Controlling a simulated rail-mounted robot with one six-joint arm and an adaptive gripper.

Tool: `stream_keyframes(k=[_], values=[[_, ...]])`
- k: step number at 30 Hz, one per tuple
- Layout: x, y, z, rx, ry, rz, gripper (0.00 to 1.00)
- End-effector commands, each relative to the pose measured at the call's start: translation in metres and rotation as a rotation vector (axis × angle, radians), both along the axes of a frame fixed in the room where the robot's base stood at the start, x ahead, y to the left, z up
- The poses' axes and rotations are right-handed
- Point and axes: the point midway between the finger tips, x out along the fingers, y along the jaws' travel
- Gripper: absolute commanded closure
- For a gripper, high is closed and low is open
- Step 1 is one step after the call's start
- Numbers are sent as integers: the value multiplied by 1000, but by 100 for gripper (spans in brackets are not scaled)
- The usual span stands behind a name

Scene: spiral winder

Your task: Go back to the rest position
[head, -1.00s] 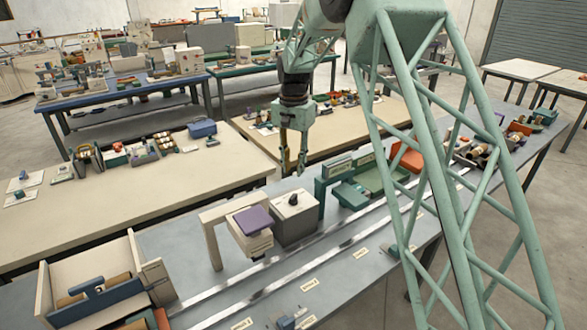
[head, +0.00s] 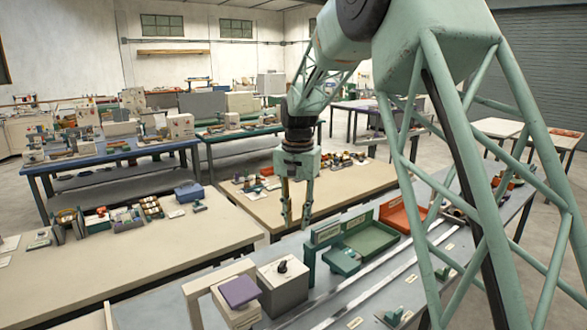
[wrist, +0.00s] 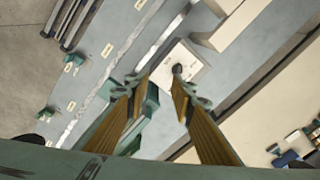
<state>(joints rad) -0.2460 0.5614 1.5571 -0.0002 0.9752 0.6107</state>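My gripper (head: 297,220) hangs from my green arm, pointing down, near the middle of the head view. Its two long fingers are apart, with nothing between them. In the wrist view my gripper (wrist: 160,88) also shows as open and empty. Its fingers reach over the grey bench. In that view a white-topped box with a black knob (wrist: 186,68) lies below, close to the right fingertip. In the head view this knobbed box (head: 283,284) stands on the bench, below and apart from the fingers.
The grey bench (head: 350,294) carries a metal rail. A purple-topped device (head: 239,293) stands left of the box, and a green tray (head: 370,241) and an orange tray (head: 402,214) stand right. Beige tables (head: 70,275) with small parts lie behind.

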Motion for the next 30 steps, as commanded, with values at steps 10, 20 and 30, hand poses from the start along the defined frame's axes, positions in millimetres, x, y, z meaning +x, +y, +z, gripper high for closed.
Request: stream_keyframes(k=[10, 20, 30], values=[[-44, -31, 45, 3, -31, 35, 77], [-89, -58, 80, 4, -58, 69, 77], [-140, -84, 110, 2, -87, 103, 77]])
